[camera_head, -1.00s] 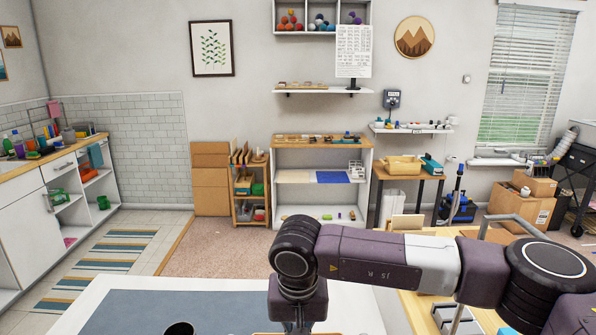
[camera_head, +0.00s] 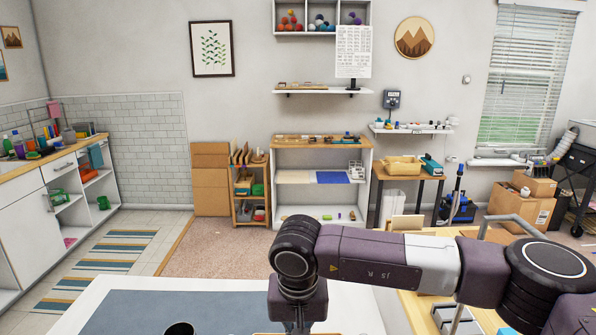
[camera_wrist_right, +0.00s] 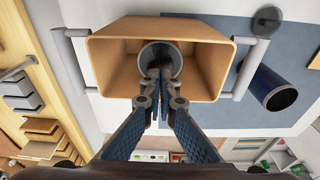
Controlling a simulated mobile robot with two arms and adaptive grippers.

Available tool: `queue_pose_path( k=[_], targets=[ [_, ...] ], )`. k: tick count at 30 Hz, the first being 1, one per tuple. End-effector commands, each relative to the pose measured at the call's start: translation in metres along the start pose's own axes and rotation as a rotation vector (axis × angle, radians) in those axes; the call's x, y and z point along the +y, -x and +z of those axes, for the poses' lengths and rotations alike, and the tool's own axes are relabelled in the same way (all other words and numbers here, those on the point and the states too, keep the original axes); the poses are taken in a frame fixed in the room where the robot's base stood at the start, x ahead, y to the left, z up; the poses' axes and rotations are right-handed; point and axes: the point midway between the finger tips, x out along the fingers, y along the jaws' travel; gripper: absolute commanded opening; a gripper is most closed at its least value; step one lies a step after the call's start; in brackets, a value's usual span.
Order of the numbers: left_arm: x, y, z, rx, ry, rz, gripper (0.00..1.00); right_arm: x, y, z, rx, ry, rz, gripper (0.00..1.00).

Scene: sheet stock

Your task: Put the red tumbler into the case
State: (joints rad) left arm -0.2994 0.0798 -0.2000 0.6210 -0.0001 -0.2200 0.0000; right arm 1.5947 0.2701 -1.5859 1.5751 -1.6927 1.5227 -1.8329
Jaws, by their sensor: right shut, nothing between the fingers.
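The case is an open tan box with grey side handles (camera_wrist_right: 112,52), in the right wrist view. Inside it stands a round tumbler (camera_wrist_right: 152,52), seen from above, with a grey interior and a sliver of red at its far edge; the fingers hide much of it. My right gripper (camera_wrist_right: 160,74) is over the tumbler's mouth, its fingers shut together with nothing between them. In the head view my right arm reaches down at the bottom centre, its fingers out of frame. My left gripper is not in view.
A dark blue tumbler (camera_wrist_right: 268,88) lies or stands right of the case on a blue-grey mat (camera_wrist_right: 222,28); its dark mouth (camera_head: 180,329) shows in the head view. A dark disc (camera_wrist_right: 267,18) is near it. Left of the case is a wooden surface with grey racks (camera_wrist_right: 18,88).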

Motion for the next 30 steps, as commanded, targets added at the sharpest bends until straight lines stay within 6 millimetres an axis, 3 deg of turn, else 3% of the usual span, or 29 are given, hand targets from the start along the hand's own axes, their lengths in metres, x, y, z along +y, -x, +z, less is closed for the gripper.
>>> queue_pose_path(
  k=[30],
  targets=[
    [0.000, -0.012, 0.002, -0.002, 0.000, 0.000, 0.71, 0.000, -0.013, 0.002, 0.000, 0.000, 0.000, 0.00]
  ],
)
